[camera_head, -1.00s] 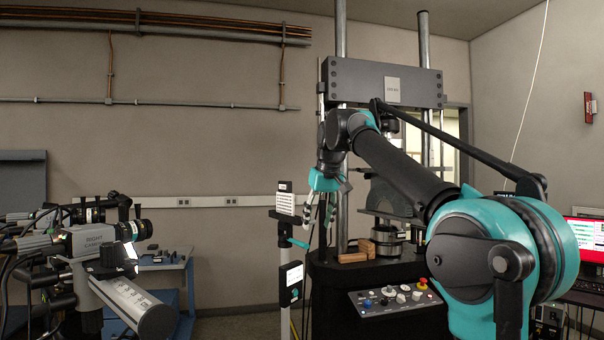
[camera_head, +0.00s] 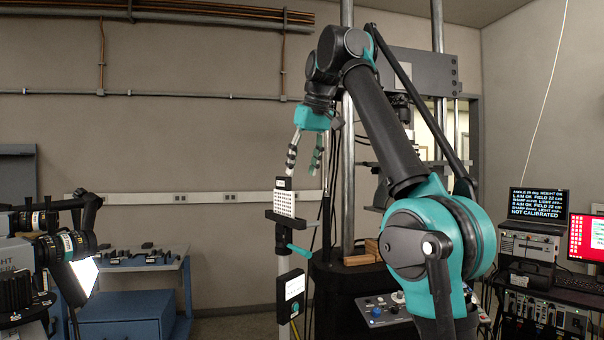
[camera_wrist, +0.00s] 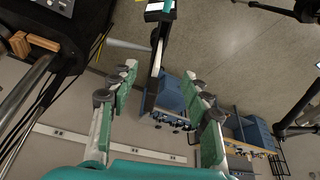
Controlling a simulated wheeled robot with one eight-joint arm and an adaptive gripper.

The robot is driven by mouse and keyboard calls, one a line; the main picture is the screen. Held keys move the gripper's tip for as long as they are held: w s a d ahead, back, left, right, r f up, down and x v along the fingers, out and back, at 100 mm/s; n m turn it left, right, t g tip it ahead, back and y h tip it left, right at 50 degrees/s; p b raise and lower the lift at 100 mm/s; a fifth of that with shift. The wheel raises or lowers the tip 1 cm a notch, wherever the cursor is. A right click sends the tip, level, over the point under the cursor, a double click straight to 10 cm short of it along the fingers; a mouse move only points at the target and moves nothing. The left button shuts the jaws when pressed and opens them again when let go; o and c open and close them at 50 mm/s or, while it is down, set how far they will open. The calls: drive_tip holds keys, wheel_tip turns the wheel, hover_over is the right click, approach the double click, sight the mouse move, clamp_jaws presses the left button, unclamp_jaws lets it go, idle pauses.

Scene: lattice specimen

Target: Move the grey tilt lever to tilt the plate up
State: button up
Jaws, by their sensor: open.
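The white plate with dark marks (camera_head: 284,203) stands upright on a post left of centre in the head view. My gripper (camera_head: 302,170) points down just above the plate's top, fingers apart. In the wrist view its fingertips (camera_wrist: 160,72) stand to either side of the dark post, with nothing gripped. I cannot tell its exact distance from the rod.
A teal handle (camera_head: 298,250) and a black box (camera_head: 291,296) sit lower on the post. The black machine base with a control panel (camera_head: 384,309) is close on the right. Cameras (camera_head: 65,245) stand at left; a blue bench (camera_head: 140,310) stands behind.

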sight(291, 221)
drive_tip(key=x, duration=1.7)
drive_tip(key=shift+f, duration=0.25)
clamp_jaws()
